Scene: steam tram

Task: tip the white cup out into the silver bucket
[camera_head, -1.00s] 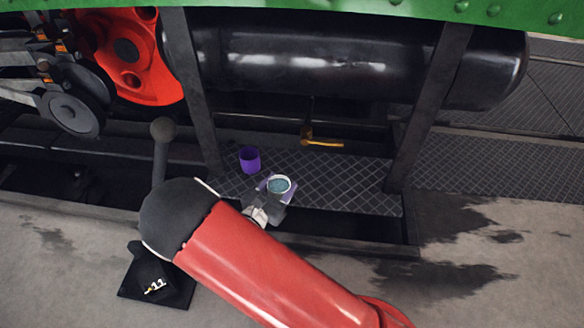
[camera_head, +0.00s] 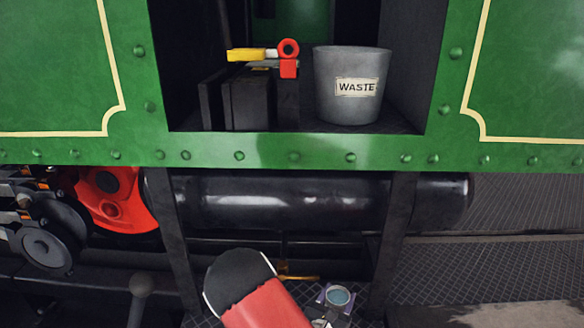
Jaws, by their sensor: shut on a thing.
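The white cup (camera_head: 340,306) is low in the picture, its round mouth facing up towards the camera with blue-grey contents inside. My gripper (camera_head: 335,300) is shut on it, with purplish finger parts at its sides. The cup looks upright, above or at the dark tread-plate step; the gap below it cannot be told. The silver bucket (camera_head: 340,108), labelled WASTE, stands upright in the opening of the green tram side, well above the cup in the picture. Its inside is hidden from this angle.
A dark box (camera_head: 248,100) and a red and yellow tool (camera_head: 265,54) are left of the bucket in the opening. The green sill (camera_head: 295,150), black tank (camera_head: 280,203) and upright posts (camera_head: 397,235) lie between the cup and the opening.

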